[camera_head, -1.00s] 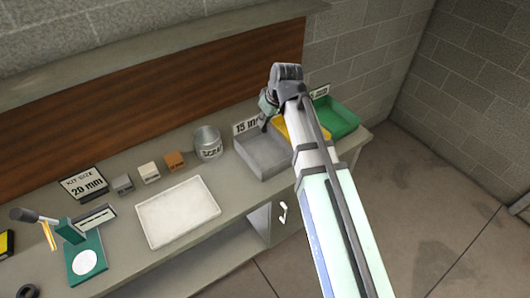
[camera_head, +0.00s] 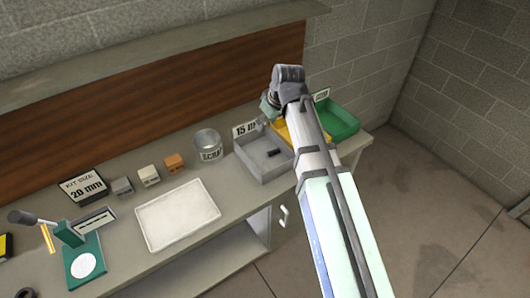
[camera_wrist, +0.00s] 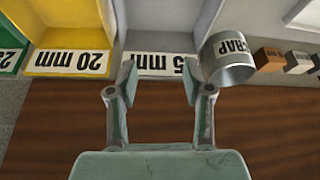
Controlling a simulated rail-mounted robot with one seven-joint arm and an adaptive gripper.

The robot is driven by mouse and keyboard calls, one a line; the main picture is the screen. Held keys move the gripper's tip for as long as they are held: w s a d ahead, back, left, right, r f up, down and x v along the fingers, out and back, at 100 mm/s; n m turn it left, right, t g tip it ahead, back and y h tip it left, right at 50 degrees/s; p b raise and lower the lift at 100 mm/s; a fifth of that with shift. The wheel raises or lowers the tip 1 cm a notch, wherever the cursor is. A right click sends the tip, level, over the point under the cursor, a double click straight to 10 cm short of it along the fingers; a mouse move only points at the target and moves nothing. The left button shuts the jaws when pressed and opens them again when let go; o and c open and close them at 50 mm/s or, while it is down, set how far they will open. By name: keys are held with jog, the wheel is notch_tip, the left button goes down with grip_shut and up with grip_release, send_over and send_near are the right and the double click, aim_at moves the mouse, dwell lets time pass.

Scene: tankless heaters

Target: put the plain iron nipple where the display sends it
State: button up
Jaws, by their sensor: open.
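A short dark piece, which looks like the plain iron nipple (camera_head: 275,153), lies in the grey bin (camera_head: 263,171) labelled 15 mm in the head view. The display (camera_head: 83,187) reads "KIT SIZE: 20 mm". The yellow bin (camera_head: 288,132) is partly hidden behind my arm; in the wrist view its label (camera_wrist: 68,63) reads 20 mm. My gripper (camera_wrist: 158,82) is open, with nothing between its fingertips, over the label edge of the 15 mm bin (camera_wrist: 160,40). The nipple does not show in the wrist view.
A green bin (camera_head: 340,122) stands beyond the yellow one. A metal scrap can (camera_head: 208,146) stands left of the grey bin. A white tray (camera_head: 178,214), three small blocks (camera_head: 149,175) and a green stand (camera_head: 85,262) are on the bench.

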jog(key=v, duration=1)
jog(key=shift+r, duration=0.3)
jog(key=shift+s+d, duration=0.1)
jog(key=shift+d, duration=0.05)
